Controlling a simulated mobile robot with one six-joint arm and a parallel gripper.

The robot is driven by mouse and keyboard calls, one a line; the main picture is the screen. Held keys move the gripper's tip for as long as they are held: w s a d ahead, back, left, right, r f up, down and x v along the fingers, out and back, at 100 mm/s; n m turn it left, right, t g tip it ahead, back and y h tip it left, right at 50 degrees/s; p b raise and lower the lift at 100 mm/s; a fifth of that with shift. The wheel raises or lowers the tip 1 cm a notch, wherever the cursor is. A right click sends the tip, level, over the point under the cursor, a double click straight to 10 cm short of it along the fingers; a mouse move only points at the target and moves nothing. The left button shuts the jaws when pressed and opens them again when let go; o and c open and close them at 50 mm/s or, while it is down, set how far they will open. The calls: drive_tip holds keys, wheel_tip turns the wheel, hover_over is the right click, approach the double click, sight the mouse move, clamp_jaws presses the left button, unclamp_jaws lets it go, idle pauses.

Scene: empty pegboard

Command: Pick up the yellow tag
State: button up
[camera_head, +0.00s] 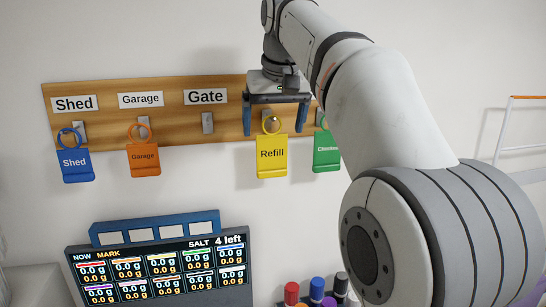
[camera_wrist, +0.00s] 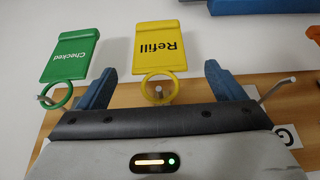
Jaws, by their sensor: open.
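The yellow tag (camera_head: 272,157), marked "Refill", hangs by its ring from a hook on the wooden pegboard (camera_head: 180,133). It also shows in the wrist view (camera_wrist: 160,50), with its ring (camera_wrist: 159,89) around a peg. My gripper (camera_head: 276,128) is open in front of the board, its blue fingers one on each side of the yellow tag's ring. In the wrist view the fingers of my gripper (camera_wrist: 161,84) stand apart from the ring, left and right of it. The gripper body hides the label above this hook.
A green tag (camera_wrist: 70,56) hangs close beside the yellow one, near a finger. A blue tag (camera_head: 75,164) and an orange tag (camera_head: 144,158) hang further left. The hook under "Gate" (camera_head: 207,122) is empty. A display (camera_head: 160,266) stands below, with several coloured markers (camera_head: 315,291) nearby.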

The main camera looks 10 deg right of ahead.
sight(272, 145)
drive_tip(key=shift+p+x, duration=0.35)
drive_tip(key=shift+x, duration=1.85)
drive_tip(key=c, duration=1.1)
